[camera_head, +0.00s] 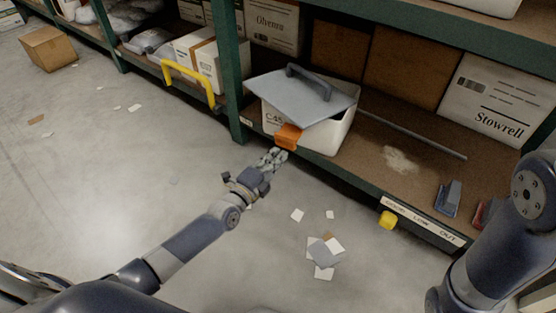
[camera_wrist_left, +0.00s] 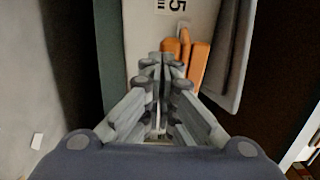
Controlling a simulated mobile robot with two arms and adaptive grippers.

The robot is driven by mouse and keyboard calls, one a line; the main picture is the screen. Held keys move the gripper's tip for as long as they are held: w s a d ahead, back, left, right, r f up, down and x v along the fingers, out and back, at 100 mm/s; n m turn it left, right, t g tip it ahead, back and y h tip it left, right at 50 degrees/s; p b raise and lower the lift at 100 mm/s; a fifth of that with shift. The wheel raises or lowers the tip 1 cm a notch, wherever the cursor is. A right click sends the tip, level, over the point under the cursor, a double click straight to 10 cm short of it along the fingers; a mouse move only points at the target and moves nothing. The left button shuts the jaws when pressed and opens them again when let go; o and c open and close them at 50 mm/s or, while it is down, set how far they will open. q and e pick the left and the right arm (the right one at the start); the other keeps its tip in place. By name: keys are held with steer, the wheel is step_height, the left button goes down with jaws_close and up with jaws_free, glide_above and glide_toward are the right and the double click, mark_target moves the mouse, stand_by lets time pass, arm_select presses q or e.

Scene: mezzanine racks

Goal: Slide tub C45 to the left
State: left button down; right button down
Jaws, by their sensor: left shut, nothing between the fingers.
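Tub C45 (camera_head: 337,132) is a white tub on the lower shelf, close to the green upright. A grey lid (camera_head: 287,96) with a dark handle lies askew on top of it. An orange latch (camera_head: 288,136) is on its front; the latch also shows in the left wrist view (camera_wrist_left: 197,62). My left gripper (camera_head: 279,155) is shut and empty, just in front of the tub's front near the latch. In the left wrist view its fingertips (camera_wrist_left: 161,62) point at the tub's white face (camera_wrist_left: 150,25); I cannot tell whether they touch. My right gripper is out of view.
The green upright (camera_head: 228,75) stands left of the tub. A grey rod (camera_head: 412,135) lies on the shelf (camera_head: 385,185) to the right, with a blue stapler-like object (camera_head: 448,198) farther right. A yellow handle-shaped bar (camera_head: 188,80) projects at the left bay. Paper scraps (camera_head: 325,250) litter the floor.

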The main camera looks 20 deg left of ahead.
mark_target(284, 148)
arm_select(q)
steer(key=shift+w+d, duration=0.1)
steer(key=shift+w, duration=0.45)
steer(key=shift+w, duration=0.1)
steer(key=shift+w+d, duration=0.15)
steer(key=shift+w, duration=0.2)
steer(key=shift+b+x, duration=0.3)
steer(key=shift+x, duration=1.85)
